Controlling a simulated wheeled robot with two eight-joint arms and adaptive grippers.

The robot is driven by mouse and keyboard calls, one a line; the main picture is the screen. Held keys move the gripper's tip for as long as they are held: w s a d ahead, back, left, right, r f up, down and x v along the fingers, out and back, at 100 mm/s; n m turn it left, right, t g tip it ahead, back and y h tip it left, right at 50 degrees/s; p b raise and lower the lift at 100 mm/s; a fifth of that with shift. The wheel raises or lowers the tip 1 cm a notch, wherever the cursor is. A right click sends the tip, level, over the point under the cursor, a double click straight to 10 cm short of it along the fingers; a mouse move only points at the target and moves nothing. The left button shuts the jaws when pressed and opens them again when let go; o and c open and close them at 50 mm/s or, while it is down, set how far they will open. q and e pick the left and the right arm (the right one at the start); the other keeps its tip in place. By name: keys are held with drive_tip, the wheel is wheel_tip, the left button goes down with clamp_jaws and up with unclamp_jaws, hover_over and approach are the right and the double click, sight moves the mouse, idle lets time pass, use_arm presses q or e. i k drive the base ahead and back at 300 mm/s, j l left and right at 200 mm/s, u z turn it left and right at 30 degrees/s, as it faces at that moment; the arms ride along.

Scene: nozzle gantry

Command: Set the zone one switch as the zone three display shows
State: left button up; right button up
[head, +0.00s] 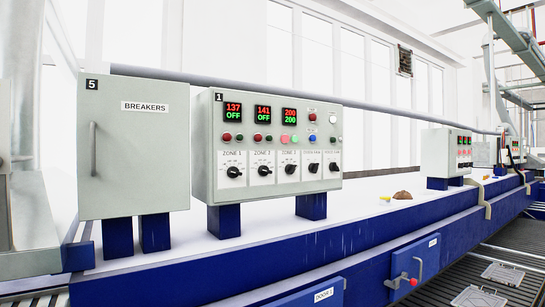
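The control panel box (199,160), marked 1, stands on blue legs left of centre. Its zone one display (233,112) reads 137 over OFF. The second display (263,113) reads 141 over OFF. The zone three display (289,115) reads 200 over 200. Below them are black rotary switches: zone one (233,171), zone two (264,171) and zone three (291,169). The switch markings are too small to read, so I cannot tell their exact settings. Neither of my grippers is in view.
A closed breakers cabinet (144,160), marked 5, with a vertical handle stands left of the panel. Smaller control boxes (448,155) stand farther right on the white-topped blue bench (330,245). A small brown lump (402,195) lies on it. A red-handled lever (403,279) sticks out in front.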

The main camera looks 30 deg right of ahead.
sight(235, 172)
drive_tip(key=z, duration=1.25)
